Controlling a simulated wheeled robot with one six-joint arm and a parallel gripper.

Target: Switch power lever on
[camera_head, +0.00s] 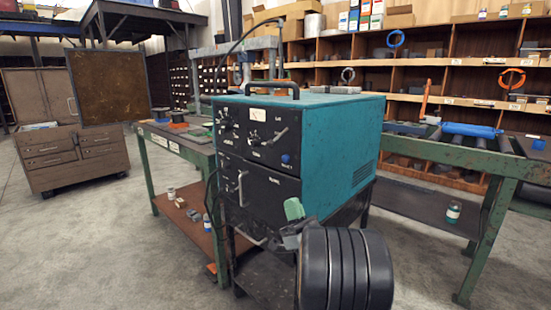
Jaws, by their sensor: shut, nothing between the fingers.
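A teal welding machine (330,130) with a black front panel stands in the middle of the head view. A grey lever (277,137) sits at the upper right of its panel, slanting up to the right. A pale vertical handle (241,187) is lower on the left of the panel. No label readable here tells which one is the power lever. My gripper (268,240) is in front of the machine's lower edge, below and apart from both. It is small and partly hidden by my dark arm, and looks shut and empty.
A green-framed workbench (180,145) stands behind at left, and another bench with rollers (450,152) at right. A drawer cabinet (75,158) is at far left. Shelves (440,75) fill the back. The floor (100,240) at front left is clear.

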